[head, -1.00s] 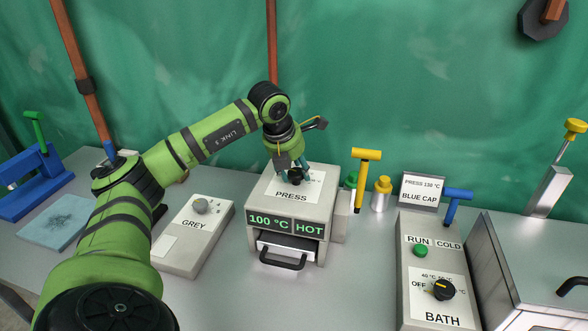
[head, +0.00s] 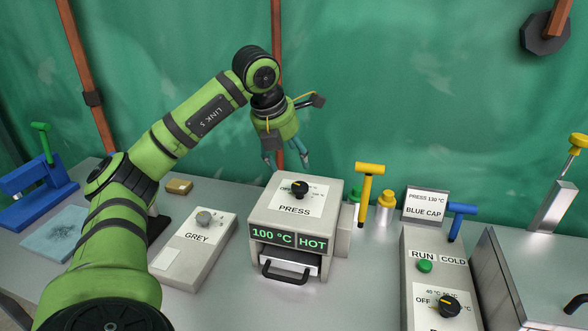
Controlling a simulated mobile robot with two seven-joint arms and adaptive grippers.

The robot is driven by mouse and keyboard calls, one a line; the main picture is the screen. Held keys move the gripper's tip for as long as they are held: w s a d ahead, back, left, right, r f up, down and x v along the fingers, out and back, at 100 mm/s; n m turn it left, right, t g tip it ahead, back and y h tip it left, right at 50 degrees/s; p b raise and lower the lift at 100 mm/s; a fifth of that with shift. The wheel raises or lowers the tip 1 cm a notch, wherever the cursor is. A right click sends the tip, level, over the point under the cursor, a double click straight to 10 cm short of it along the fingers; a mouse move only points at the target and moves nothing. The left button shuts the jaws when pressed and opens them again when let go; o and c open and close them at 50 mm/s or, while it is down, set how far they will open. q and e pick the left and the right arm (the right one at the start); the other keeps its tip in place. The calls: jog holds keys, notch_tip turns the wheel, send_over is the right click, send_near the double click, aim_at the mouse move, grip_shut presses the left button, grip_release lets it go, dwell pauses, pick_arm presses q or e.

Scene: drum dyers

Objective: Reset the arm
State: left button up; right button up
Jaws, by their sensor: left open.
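My left arm comes in from the left in the head view. Its gripper (head: 286,163) hangs in the air behind and above the press, open and empty, fingers pointing down. The press (head: 296,224) is a grey box with a black dial (head: 299,189) on top. Its front display (head: 289,239) reads 100 °C and HOT. The gripper is apart from the dial. My right gripper is not in view.
A grey control box (head: 196,248) with a knob stands left of the press. The yellow T-handle (head: 367,183), a yellow-capped bottle (head: 385,208) and the bath unit (head: 437,266) are to its right. A blue clamp (head: 38,184) stands far left.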

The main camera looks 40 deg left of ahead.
pick_arm(q)
jog(key=shift+v, duration=0.85)
